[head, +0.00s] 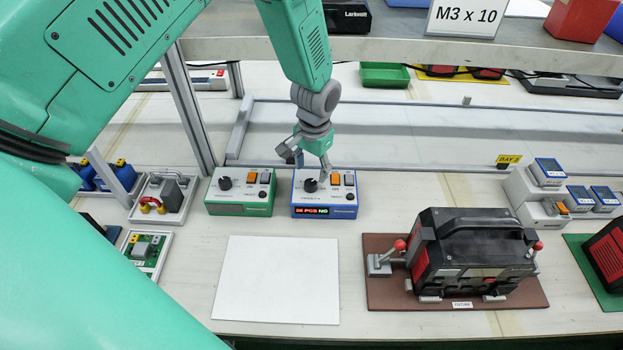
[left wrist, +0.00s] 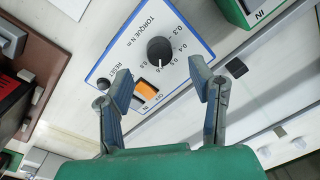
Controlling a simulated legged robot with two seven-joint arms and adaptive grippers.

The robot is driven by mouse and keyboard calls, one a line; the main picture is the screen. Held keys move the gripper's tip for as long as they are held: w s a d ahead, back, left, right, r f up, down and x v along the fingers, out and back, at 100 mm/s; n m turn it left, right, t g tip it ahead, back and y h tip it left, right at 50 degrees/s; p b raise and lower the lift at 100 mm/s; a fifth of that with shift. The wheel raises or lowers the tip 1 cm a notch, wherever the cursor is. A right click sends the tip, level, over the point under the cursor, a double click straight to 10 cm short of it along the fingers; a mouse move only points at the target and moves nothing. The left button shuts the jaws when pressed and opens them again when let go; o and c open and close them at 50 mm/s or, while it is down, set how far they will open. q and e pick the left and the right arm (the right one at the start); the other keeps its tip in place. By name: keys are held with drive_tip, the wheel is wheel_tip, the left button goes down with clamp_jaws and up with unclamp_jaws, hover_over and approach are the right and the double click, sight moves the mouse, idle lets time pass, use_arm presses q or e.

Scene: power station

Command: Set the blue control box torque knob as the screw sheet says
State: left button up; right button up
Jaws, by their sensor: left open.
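The blue control box (head: 324,203) stands at the back of the bench, its lit display reading roughly "36 PCS NG". Its black torque knob (head: 311,185) also shows in the left wrist view (left wrist: 160,50), beside a "TORQUE N m" scale with marks including 0.3 and 0.4. The knob's white line points down in that view, near the 0.5–0.6 end; the exact mark is unclear. My left gripper (head: 311,165) is open over the box, its fingertips (left wrist: 160,80) apart and not around the knob. A card reading "M3 x 10" (head: 465,17) stands on the shelf.
A similar green box (head: 240,192) stands close on the left. A blank white sheet (head: 277,279) lies in front. A black and red device (head: 473,251) sits on a brown fixture board (head: 390,296) at right. The shelf edge (head: 400,52) and its post (head: 190,105) are near my arm.

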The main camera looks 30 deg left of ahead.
sight(313, 184)
use_arm(q)
wheel_tip(313, 184, up, 6)
drive_tip(key=shift+d+r, duration=0.2)
drive_tip(key=shift+r, duration=0.05)
idle(0.4)
drive_tip(key=shift+f, duration=0.1)
